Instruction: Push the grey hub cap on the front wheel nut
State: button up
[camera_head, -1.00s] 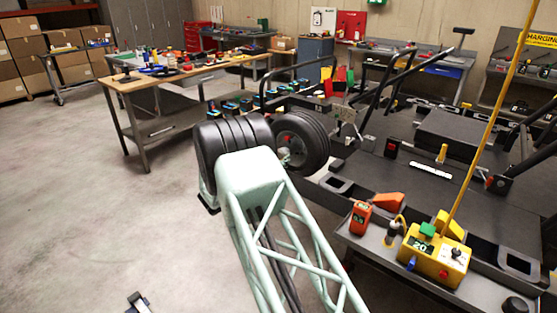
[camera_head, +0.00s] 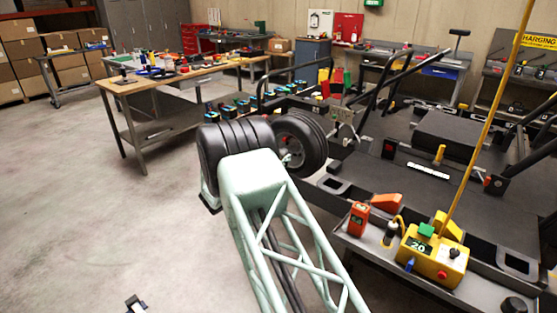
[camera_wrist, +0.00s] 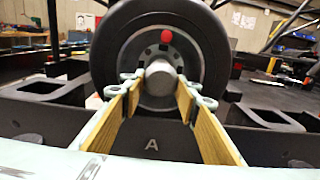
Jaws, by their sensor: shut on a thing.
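The front wheel (camera_head: 300,142) is a black tyre with a grey hub, beside the kart at centre; in the wrist view the tyre (camera_wrist: 104,50) faces me. My gripper (camera_wrist: 160,86) has two tan-padded fingers with grey rings near the tips. It is shut on the grey hub cap (camera_wrist: 160,73), a short grey cylinder, in front of the hub centre. The cap covers the wheel nut, so I cannot tell whether they touch. A red round piece (camera_wrist: 166,36) shows on the hub above the cap. In the head view my arm mostly hides the gripper.
Black kart bodywork (camera_wrist: 36,122) lies below and beside the wheel, with a slotted block on either side. A yellow control box (camera_head: 433,255) stands on a tray at right. A wooden workbench (camera_head: 185,76) with tools is behind left.

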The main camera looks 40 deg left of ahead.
jog(key=shift+w, duration=0.2)
jog(key=o, duration=0.8)
jog(key=shift+s, duration=0.2)
jog(key=s, duration=1.1)
jog(key=shift+s, duration=0.35)
jog(key=shift+w, duration=0.1)
dwell(0.4)
